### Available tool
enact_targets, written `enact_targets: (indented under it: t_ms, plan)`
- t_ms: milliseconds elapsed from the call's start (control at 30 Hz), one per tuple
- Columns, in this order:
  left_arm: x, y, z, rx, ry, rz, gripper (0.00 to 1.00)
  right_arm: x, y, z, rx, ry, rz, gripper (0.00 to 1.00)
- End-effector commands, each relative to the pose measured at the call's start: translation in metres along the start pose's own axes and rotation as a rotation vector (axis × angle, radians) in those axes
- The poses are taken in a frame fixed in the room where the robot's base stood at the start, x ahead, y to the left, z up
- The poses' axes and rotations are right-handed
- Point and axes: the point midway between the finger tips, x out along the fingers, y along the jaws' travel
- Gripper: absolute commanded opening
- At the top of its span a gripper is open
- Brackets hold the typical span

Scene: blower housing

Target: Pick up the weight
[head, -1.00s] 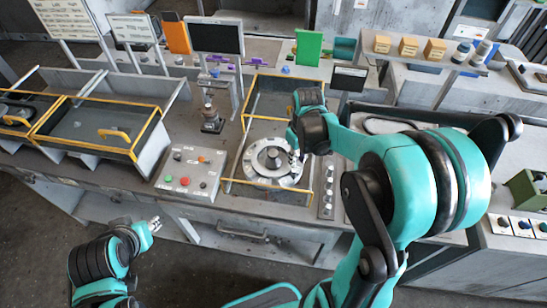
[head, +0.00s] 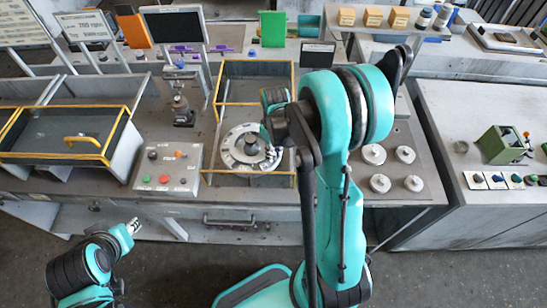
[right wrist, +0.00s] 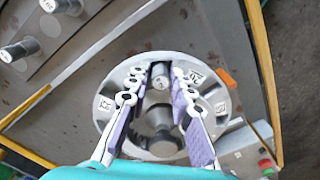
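A round grey dial plate (head: 238,158) with numbered slots sits inside a yellow-framed bay. In the right wrist view it lies below my right gripper (right wrist: 160,78). A short metal cylinder with a pale marked top (right wrist: 160,70), apparently a weight, stands between the fingertips. The fingers are apart, with one on each side of it; contact cannot be told. A larger metal hub (right wrist: 163,138) stands at the plate's centre. In the head view my right gripper (head: 268,148) is partly hidden by its arm. My left gripper (head: 133,226) is away from the bench at lower left.
Several round metal knobbed pieces (head: 373,154) stand on the panel right of the bay. A button box (head: 168,167) is left of it. Yellow frame bars (right wrist: 262,60) edge the bay. A black-and-white screen (head: 176,26) stands behind.

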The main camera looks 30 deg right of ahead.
Motion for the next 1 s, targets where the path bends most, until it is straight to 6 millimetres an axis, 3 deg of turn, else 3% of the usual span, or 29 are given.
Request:
enact_targets:
  t_ms: [67, 133, 167, 567, 867, 1000]
  plan:
    - [0.0, 0.0, 0.0, 0.0, 0.0, 0.0, 0.33, 0.0, 0.0, 0.0, 0.0, 0.0, 0.0, 0.22]
    - [0.0, 0.0, 0.0, 0.0, 0.0, 0.0, 0.33, -0.001, 0.0, 0.0, 0.0, 0.0, 0.0, 0.03]
    - [0.0, 0.0, 0.0, 0.0, 0.0, 0.0, 0.33, -0.001, 0.0, 0.0, 0.0, 0.0, 0.0, 0.0]
    - [-0.001, 0.0, -0.001, 0.0, 0.0, 0.0, 0.33, -0.004, 0.0, 0.0, 0.0, 0.0, 0.0, 0.0]
    - [-0.01, 0.0, -0.007, 0.0, 0.0, 0.0, 0.33, -0.045, -0.001, 0.0, 0.0, 0.0, 0.0, 0.0]
    - [-0.013, 0.0, -0.009, 0.0, 0.0, 0.0, 0.33, -0.061, 0.015, 0.026, 0.005, 0.0, 0.0, 0.0]
